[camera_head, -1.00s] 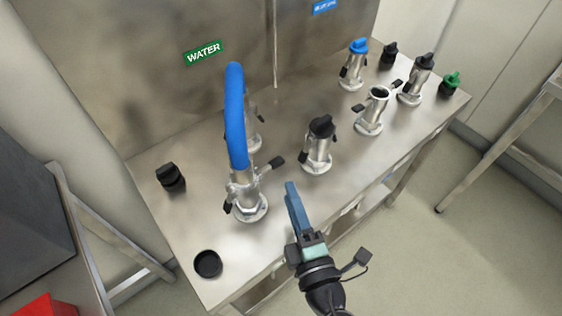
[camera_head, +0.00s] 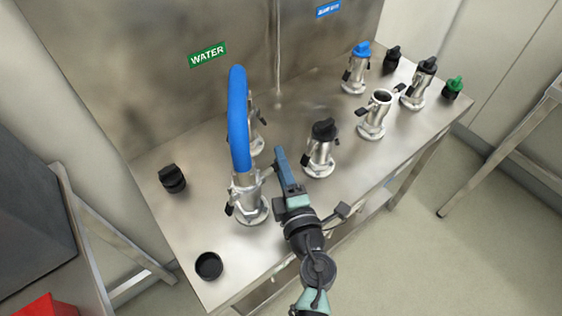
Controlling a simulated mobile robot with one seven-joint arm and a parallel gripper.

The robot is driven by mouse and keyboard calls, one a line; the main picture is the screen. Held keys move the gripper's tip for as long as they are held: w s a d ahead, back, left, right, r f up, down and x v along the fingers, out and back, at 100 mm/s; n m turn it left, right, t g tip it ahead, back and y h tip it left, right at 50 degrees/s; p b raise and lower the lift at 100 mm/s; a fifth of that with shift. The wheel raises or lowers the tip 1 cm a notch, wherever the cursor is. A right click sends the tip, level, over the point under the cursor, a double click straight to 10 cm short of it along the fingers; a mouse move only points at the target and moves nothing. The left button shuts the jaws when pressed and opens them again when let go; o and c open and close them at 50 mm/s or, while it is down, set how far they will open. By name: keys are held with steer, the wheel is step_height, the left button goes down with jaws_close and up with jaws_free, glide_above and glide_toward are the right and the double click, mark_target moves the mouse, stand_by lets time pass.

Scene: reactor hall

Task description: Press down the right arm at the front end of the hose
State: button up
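The blue hose (camera_head: 238,115) arches over the bench, and its front end sits on an upright metal coupling (camera_head: 249,198) with a round flange. The coupling's dark left arm (camera_head: 229,209) hangs down at its side. Its right arm is mostly hidden behind my gripper; only a short metal stub (camera_head: 266,172) shows. My gripper (camera_head: 279,152) is just right of the coupling, its blue-grey fingers reaching over where the right arm is. The fingers look like one narrow bar, so I cannot tell whether they are open or shut, or whether they touch the arm.
A black-capped coupling (camera_head: 321,148) stands close to the right of my gripper. Several more couplings and caps stand at the far right of the bench (camera_head: 190,230). A black cap (camera_head: 172,178) and a black ring-shaped cap (camera_head: 208,266) lie at the left. A wall panel rises behind.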

jaws_close()
